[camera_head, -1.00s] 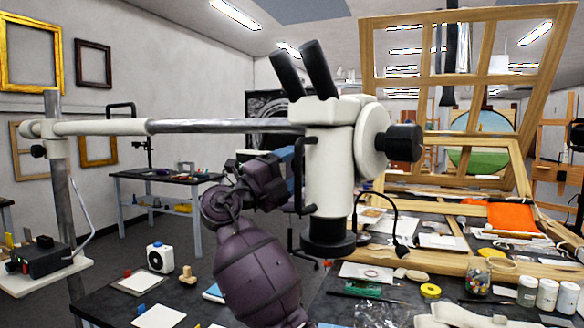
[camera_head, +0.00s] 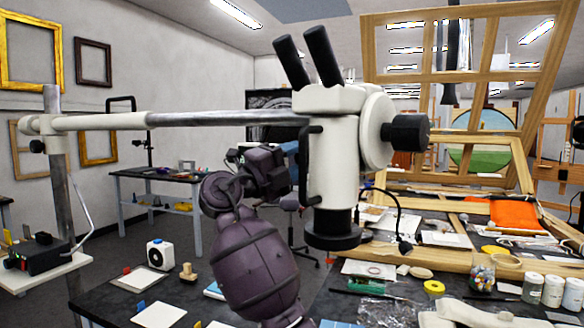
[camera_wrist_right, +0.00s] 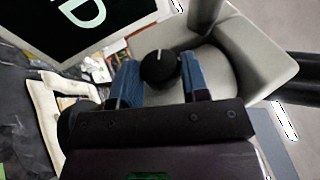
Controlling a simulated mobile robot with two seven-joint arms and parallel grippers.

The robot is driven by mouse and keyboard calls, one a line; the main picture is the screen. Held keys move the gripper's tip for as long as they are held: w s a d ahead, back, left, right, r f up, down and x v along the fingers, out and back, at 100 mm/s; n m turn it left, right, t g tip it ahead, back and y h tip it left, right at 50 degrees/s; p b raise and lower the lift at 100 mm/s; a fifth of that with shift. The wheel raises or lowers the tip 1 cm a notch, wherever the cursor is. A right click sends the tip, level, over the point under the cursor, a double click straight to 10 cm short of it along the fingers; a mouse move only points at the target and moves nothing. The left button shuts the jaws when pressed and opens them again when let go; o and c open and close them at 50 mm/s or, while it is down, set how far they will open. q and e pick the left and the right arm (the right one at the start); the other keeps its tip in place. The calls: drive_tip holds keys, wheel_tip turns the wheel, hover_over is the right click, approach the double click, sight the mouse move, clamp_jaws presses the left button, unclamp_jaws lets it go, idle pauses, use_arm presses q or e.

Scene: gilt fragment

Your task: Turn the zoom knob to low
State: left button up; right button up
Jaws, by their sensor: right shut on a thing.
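The microscope (camera_head: 334,165) is white with two black eyepieces and hangs on a long horizontal boom. A small black zoom knob (camera_wrist_right: 160,68) with a pale pointer line shows in the right wrist view, on the pale microscope body. My right gripper (camera_wrist_right: 161,80) is shut on this knob, with one blue finger on each side. In the head view my purple right arm reaches to the left side of the microscope; its gripper (camera_head: 288,149) is partly hidden behind the body, and the held knob is hidden. A larger black knob (camera_head: 406,132) sits on the right side. My left gripper is not in view.
The boom (camera_head: 215,118) runs left to a metal post (camera_head: 62,180). The dark worktable below holds jars (camera_head: 553,291), a yellow tape roll (camera_head: 434,287), a wooden frame (camera_head: 450,265) and an orange cloth (camera_head: 515,215). A thin bent lamp (camera_head: 400,215) stands right of the microscope.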

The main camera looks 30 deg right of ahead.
drive_tip(key=shift+a+r+n+y+b, duration=0.1)
drive_tip(key=shift+n+y+b, duration=0.15)
drive_tip(key=shift+y+b, duration=0.45)
drive_tip(key=shift+d+r+n+y+b, duration=0.15)
drive_tip(key=shift+y+b, duration=0.3)
drive_tip(key=shift+y, duration=0.6)
drive_tip(key=shift+a+r+n+y+b, duration=0.15)
drive_tip(key=shift+n+y+b, duration=0.15)
drive_tip(key=shift+y+b, duration=0.4)
drive_tip(key=shift+f+y, duration=0.15)
drive_tip(key=shift+y, duration=0.3)
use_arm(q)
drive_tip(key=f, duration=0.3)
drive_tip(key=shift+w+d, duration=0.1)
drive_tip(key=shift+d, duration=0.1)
use_arm(e)
drive_tip(key=o, duration=0.9)
drive_tip(key=shift+w, duration=0.1)
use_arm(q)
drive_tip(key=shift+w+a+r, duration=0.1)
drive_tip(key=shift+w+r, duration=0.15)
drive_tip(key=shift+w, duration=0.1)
